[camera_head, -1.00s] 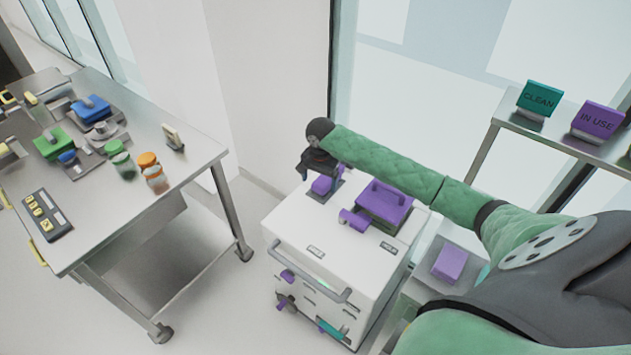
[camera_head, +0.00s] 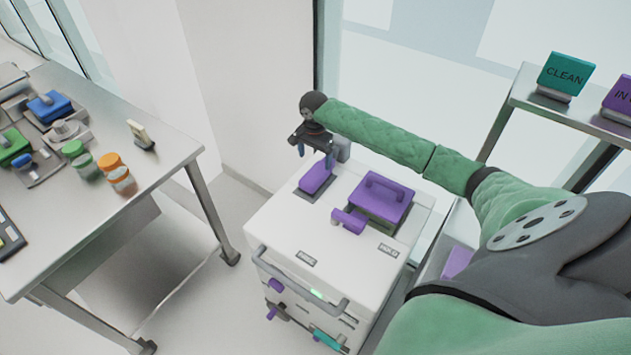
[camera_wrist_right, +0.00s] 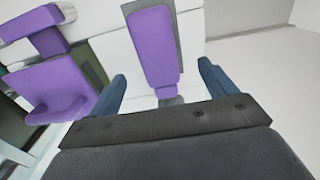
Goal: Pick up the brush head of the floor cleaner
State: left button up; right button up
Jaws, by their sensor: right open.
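An oblong purple piece (camera_head: 316,177) lies on a dark plate at the back left of the white cart's top. It fits the floor cleaner's brush head best, though I cannot confirm this. My right gripper (camera_head: 315,157) is open and empty, pointing down just above the piece's far end. In the right wrist view the purple piece (camera_wrist_right: 152,45) runs between the two blue fingers, with a gap on both sides. Its grey end is partly hidden by the gripper body. My left gripper is not in view.
The white cart (camera_head: 280,225) also carries a purple-lidded box (camera_head: 380,205) and a purple handle (camera_head: 348,220), both right of the oblong piece. A steel table (camera_head: 150,170) with tools and jars stands at left. A shelf (camera_head: 565,118) with CLEAN sign is at right.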

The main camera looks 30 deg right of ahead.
aim_at(317, 171)
jog(key=shift+f, duration=0.6)
notch_tip(317, 171, down, 2)
jog(key=shift+f+p, duration=0.15)
jog(key=shift+p, duration=0.15)
jog(key=shift+s+d+f+p, duration=0.1)
jog(key=shift+d+f+p, duration=0.05)
jog(key=shift+f+p, duration=0.2)
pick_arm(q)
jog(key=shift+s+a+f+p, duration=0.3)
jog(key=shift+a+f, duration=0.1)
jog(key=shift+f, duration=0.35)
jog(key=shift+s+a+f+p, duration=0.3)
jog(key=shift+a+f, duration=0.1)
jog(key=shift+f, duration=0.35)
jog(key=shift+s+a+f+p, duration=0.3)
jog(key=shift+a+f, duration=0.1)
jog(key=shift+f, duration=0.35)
pick_arm(e)
jog(key=shift+d+f, duration=0.15)
jog(key=shift+f, duration=2.1)
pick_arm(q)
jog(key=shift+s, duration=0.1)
pick_arm(e)
jog(key=c, duration=1.2)
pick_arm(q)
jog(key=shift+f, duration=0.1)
pick_arm(e)
jog(key=shift+r, duration=0.15)
